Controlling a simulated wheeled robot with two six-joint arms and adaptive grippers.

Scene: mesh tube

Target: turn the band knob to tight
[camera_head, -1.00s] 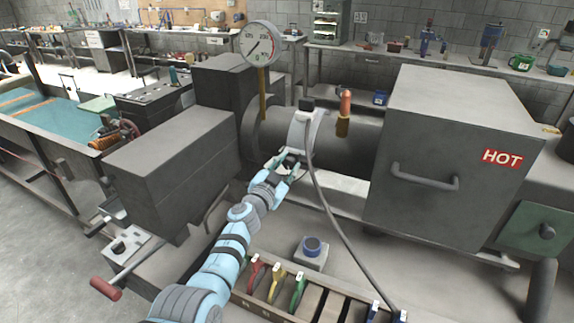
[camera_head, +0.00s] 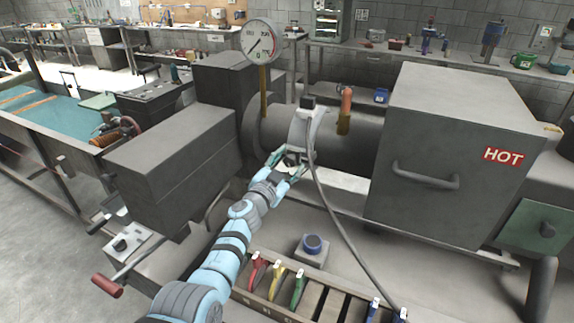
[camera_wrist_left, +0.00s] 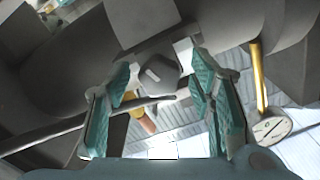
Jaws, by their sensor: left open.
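The light band (camera_head: 302,130) wraps the grey tube (camera_head: 355,135) between the dark block and the hot box. In the left wrist view a dark knob (camera_wrist_left: 158,72) with a small pale mark shows between my fingertips. My left gripper (camera_head: 287,164) is at the lower front of the band, with its fingers apart; it also shows in the left wrist view (camera_wrist_left: 156,85). I cannot tell whether either finger touches the knob. In the head view my gripper largely hides the knob. My right gripper is not in view.
A dial gauge (camera_head: 262,43) stands above the tube, and an orange-topped fitting (camera_head: 346,100) stands to the right. A grey cable (camera_head: 332,208) hangs from the band beside my gripper. The hot box (camera_head: 440,150) is at the right. A slotted rack (camera_head: 285,305) is in front.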

